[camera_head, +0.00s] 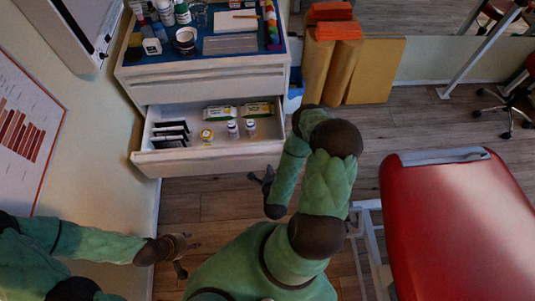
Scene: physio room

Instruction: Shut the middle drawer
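The white drawer cabinet (205,84) stands against the wall at the upper left. Below its shut top drawer, a drawer (208,160) is pulled out, which looks like the middle one; what lies beneath is hidden. In it are dark flat items (171,134), a small yellow-labelled jar (206,135), two small white bottles (242,128) and green-and-white boxes (238,110). My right gripper (263,178) is just in front of the drawer front's right end, small and dark; its opening and any contact are unclear. My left gripper (186,255) is open and empty, lower left, apart from the drawer.
Bottles, a cup (185,37) and a notepad (236,21) crowd the cabinet top. A red treatment table (460,225) fills the lower right. Yellow-brown mats (374,70) stand right of the cabinet. Wooden floor (205,205) is clear before the drawer.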

